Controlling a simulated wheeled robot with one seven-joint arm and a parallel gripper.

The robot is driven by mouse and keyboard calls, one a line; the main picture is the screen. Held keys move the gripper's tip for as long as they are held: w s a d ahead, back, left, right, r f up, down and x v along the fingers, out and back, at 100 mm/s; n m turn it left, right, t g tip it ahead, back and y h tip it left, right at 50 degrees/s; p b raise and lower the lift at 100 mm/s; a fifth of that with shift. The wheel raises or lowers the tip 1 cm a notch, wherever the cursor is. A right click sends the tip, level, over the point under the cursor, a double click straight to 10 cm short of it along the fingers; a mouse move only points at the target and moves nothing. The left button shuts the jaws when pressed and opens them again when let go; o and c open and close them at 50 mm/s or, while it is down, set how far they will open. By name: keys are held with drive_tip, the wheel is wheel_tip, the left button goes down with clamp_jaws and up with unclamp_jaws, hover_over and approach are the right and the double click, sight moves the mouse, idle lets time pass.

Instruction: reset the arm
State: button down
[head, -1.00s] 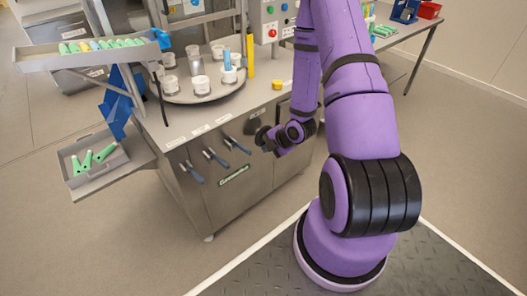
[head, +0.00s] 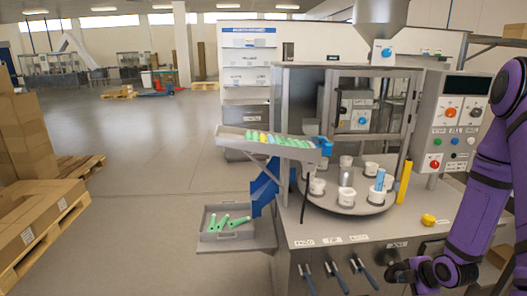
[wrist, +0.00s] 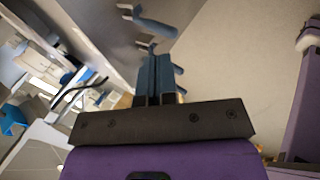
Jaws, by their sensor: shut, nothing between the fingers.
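My purple arm (head: 482,200) comes down along the right edge of the head view. My black gripper (head: 392,271) is low, in front of the machine cabinet and just right of the hanging blue-handled tools (head: 333,275). In the wrist view my gripper (wrist: 156,62) has its two fingers together, with nothing between them. Blue handles of the tools (wrist: 152,25) show just beyond the fingertips there.
The filling machine's round table (head: 347,203) carries several white cups. A chute (head: 262,146) holds green and yellow tubes, above a tray (head: 210,240) with green tubes. A yellow cap (head: 428,220) lies on the cabinet top. Open floor lies left, with boxes on pallets.

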drive_tip(key=s+a+r+m+g+h, duration=0.15)
drive_tip(key=r+m, duration=0.35)
drive_tip(key=r, duration=0.9)
drive_tip(key=a+r+m+h, duration=0.2)
drive_tip(key=a+r+m, duration=0.15)
drive_tip(key=r, duration=0.95)
drive_tip(key=s+a+r+m+y, duration=0.1)
drive_tip(key=s+a+r+m, duration=0.4)
drive_tip(key=s, duration=0.5)
drive_tip(key=s+a+r+m, duration=0.4)
drive_tip(key=s+a+r, duration=0.1)
drive_tip(key=s+r, duration=0.5)
drive_tip(key=shift+r+m+y, duration=0.25)
drive_tip(key=shift+m+y, duration=0.1)
